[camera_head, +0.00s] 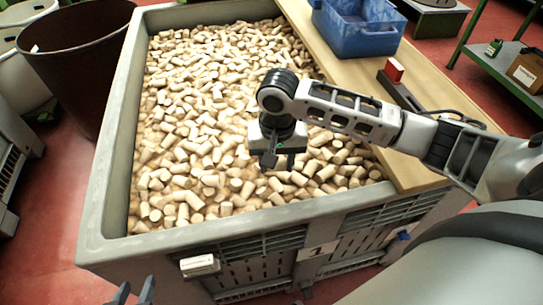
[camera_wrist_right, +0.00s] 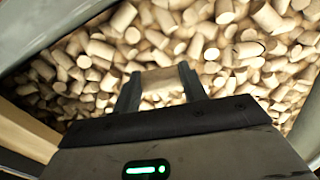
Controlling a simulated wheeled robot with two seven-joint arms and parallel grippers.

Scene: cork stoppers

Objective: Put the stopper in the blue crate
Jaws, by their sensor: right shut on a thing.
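My right gripper (camera_head: 277,158) is over the front part of the big grey bin of pale cork stoppers, pointing down. In the right wrist view its two fingers (camera_wrist_right: 160,88) are shut on a stopper (camera_wrist_right: 162,84), which lies across between them; many more stoppers fill the background. In the head view the held stopper cannot be made out. The blue crate (camera_head: 365,43) stands on the wooden board at the upper right, away from the gripper. My left gripper (camera_head: 134,293) is at the bottom left edge, outside the bin, its fingers apart and empty.
The grey bin (camera_head: 101,190) has raised walls around the stoppers. A wooden board (camera_head: 415,178) lies along its right side, with a red block (camera_head: 394,69) on a dark piece. A brown tub (camera_head: 82,62) stands at the left, and a green-framed shelf (camera_head: 505,66) at the right.

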